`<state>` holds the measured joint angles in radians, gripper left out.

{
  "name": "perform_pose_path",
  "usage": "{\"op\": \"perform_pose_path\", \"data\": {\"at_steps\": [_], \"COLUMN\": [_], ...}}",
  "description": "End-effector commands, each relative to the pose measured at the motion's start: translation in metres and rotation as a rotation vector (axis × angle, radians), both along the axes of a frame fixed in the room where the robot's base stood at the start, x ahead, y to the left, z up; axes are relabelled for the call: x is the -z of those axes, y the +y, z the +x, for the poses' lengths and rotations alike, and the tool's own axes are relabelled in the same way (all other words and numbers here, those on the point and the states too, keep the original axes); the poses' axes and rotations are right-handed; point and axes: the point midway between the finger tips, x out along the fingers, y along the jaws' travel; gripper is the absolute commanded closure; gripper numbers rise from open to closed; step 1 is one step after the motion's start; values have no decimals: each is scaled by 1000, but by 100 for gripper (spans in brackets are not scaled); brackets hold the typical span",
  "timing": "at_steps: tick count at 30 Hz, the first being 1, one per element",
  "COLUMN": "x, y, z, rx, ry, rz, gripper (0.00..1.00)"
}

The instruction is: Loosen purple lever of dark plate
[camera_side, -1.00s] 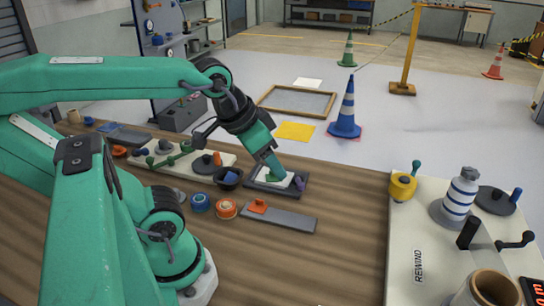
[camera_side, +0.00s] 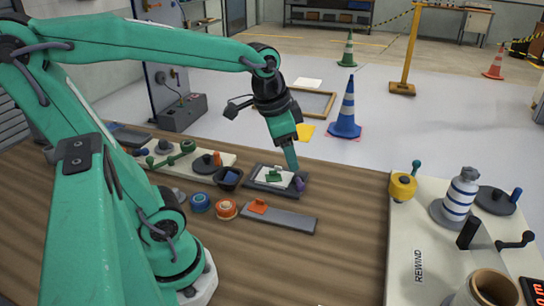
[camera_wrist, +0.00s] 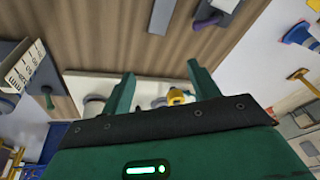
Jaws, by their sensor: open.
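The dark plate (camera_side: 262,187) lies on the wooden bench in the side view, with a white sheet and a green piece (camera_side: 274,176) on it. The small purple lever (camera_side: 299,184) stands at the plate's right end. My gripper (camera_side: 293,168) points down just above and behind the purple lever. Any contact between them cannot be made out. In the wrist view my gripper (camera_wrist: 162,80) has its two green fingers spread wide, with nothing held between them.
A grey plate with an orange lever (camera_side: 257,206) lies in front of the dark plate. A dark cup (camera_side: 228,178) and blue and orange rolls (camera_side: 226,208) sit to the left. The white rewind board (camera_side: 410,225) is at right, with bare bench between.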

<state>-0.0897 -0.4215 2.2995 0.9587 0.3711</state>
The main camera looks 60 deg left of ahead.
Motion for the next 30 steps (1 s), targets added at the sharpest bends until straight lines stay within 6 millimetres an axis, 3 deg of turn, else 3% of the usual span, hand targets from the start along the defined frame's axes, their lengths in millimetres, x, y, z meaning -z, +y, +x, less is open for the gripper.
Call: {"op": "perform_pose_path", "data": {"at_steps": [14, 30], "x": [36, 111], "y": [40, 94], "z": [62, 113], "rx": [291, 642], "ry": [211, 402], "rz": [51, 0], "gripper": [39, 39]}}
